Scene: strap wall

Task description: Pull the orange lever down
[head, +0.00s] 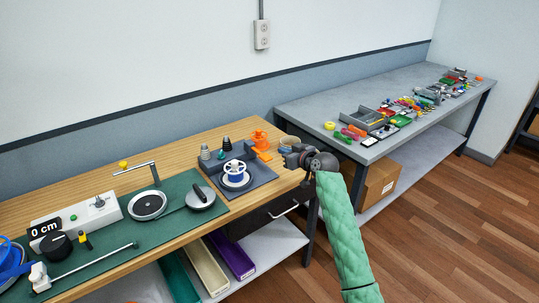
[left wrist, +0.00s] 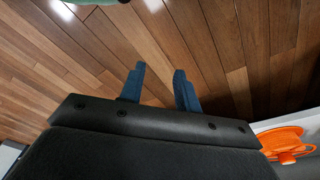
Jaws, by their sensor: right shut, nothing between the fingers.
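I cannot make out an orange lever in either view. My right gripper (head: 288,148) is at the right end of the wooden workbench (head: 150,165), its arm in a green sleeve coming up from below. It is shut and empty, close to an orange object (head: 261,141) at the bench's back corner. That object looks like a stand or clamp, not clearly a lever. My left gripper (left wrist: 159,82) shows only in the left wrist view; its two blue fingers are apart with nothing between them, above the wooden floor.
An orange spool-like thing (left wrist: 286,139) is at the right edge of the left wrist view. A green mat (head: 110,232) with instruments and a grey tray (head: 262,178) with a blue-and-white spool lie on the workbench. A grey table (head: 300,107) with small parts stands behind. Floor at right is clear.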

